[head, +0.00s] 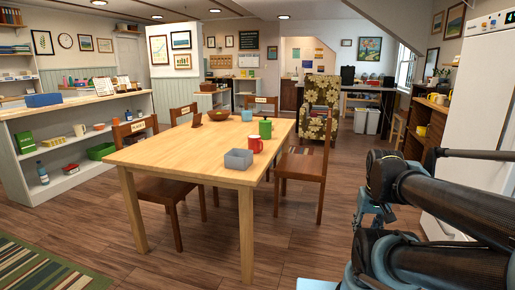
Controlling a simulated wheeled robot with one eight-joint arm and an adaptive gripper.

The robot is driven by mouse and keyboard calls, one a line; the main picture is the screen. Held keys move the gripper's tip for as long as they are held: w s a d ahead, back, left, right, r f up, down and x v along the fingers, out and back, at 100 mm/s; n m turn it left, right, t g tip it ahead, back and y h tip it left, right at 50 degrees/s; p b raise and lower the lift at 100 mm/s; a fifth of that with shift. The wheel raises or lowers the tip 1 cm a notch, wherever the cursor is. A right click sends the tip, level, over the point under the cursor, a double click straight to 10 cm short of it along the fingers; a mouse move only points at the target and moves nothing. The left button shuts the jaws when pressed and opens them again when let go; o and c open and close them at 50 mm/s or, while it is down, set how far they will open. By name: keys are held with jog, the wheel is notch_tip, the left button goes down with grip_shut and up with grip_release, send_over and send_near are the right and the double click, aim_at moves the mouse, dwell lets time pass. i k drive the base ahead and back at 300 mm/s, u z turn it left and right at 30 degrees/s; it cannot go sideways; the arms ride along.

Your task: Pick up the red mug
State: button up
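The red mug (255,145) stands upright on the wooden table (180,153), towards its right side. A green mug or canister (265,129) stands just behind it to the right. A grey open box (238,159) sits in front of it, near the table's front edge. My dark arm fills the right of the head view, apart from the table. The end of my arm shows only in part at the right, and its fingertips cannot be made out.
A blue cup (247,116) and a brown bowl (219,114) are farther back on the table. Wooden chairs (304,168) stand around it. White shelves (24,184) line the left, and a white fridge (474,100) stands at the right. The floor in front is clear.

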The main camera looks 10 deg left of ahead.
aim_at(254, 141)
jog(key=z, duration=0.1)
jog(key=i, duration=1)
jog(key=u, duration=0.1)
